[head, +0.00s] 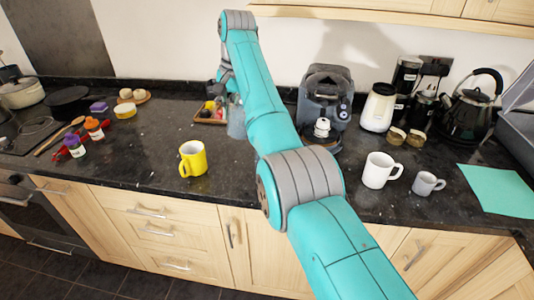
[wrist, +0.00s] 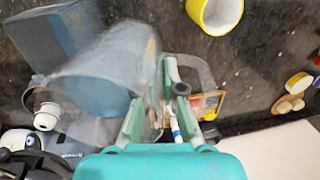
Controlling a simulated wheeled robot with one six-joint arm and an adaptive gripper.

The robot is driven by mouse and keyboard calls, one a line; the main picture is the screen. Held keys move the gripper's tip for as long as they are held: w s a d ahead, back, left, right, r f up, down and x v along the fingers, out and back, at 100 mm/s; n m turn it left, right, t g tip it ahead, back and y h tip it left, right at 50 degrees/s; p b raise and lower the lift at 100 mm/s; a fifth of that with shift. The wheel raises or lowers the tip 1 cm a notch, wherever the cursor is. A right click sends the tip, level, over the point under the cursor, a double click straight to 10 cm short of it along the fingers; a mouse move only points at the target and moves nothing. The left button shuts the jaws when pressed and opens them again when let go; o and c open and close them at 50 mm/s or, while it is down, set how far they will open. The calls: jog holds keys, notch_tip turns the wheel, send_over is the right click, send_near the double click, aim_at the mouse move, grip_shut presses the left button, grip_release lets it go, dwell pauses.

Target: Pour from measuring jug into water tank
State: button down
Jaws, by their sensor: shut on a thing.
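The measuring jug (wrist: 105,85) is clear with a bluish tint and fills the left middle of the wrist view. My gripper (wrist: 158,115) is shut on it, with green-padded fingers at its right side; the exact grip is hard to see. A bluish, see-through box, apparently the water tank (wrist: 58,42), stands just beyond the jug at upper left, partly overlapped by it. In the head view my arm hides the tank, and only a grey-blue part of what looks like the jug (head: 236,123) shows beside the arm. The jug's tilt and water level are unclear.
A coffee machine (head: 325,95) stands right of my arm. A yellow mug (head: 193,159) is at front left, with a white mug (head: 380,170) and small grey mug (head: 427,183) at right. A small tray (head: 211,114) sits behind.

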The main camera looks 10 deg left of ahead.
jog(key=shift+a+f+y, duration=0.1)
jog(key=shift+f+y, duration=0.25)
jog(key=shift+y, duration=0.05)
dwell(0.5)
jog(key=shift+f+y, duration=0.1)
jog(key=shift+y, duration=0.3)
jog(key=shift+a, duration=0.1)
jog(key=shift+y, duration=0.4)
dwell(0.4)
jog(key=shift+r+y, duration=0.25)
jog(key=shift+y, duration=0.15)
